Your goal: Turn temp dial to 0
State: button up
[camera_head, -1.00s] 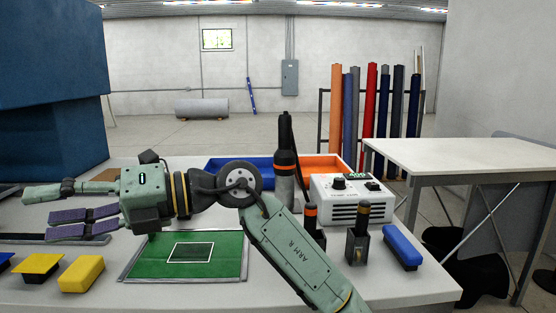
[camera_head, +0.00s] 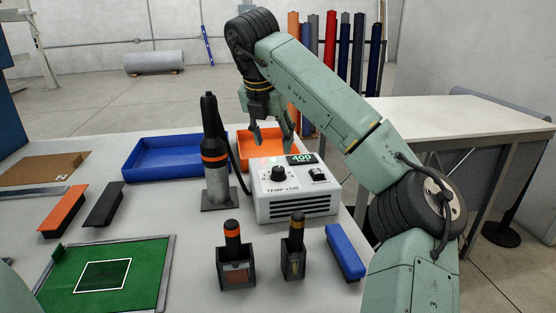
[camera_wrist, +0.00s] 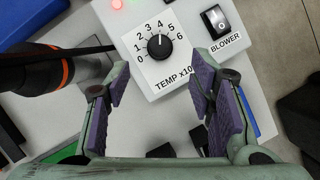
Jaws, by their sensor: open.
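The temp dial (camera_head: 278,173) is a black knob on top of a white control box (camera_head: 292,205). In the wrist view the dial (camera_wrist: 160,46) has a scale from 0 to 6, and its white mark points at about 4. The box's green display (camera_head: 301,158) reads 400. My gripper (camera_head: 271,137) is open and empty, above the far side of the box. In the wrist view my gripper (camera_wrist: 163,72) has its purple-padded fingers spread to either side of the dial, apart from it. The height gap is hard to judge.
A blower switch (camera_head: 318,175) sits right of the dial. A hot-air tool (camera_head: 213,150) stands in a holder close left of the box. Orange (camera_head: 262,152) and blue (camera_head: 172,160) trays lie behind. Two small holders and a blue block (camera_head: 345,252) are in front.

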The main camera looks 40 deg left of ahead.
aim_at(279, 168)
jog(key=p+x, duration=0.2)
jog(key=x, duration=0.7)
jog(key=shift+f, duration=0.35)
jog(key=shift+c, duration=0.5)
jog(key=c, duration=1.1)
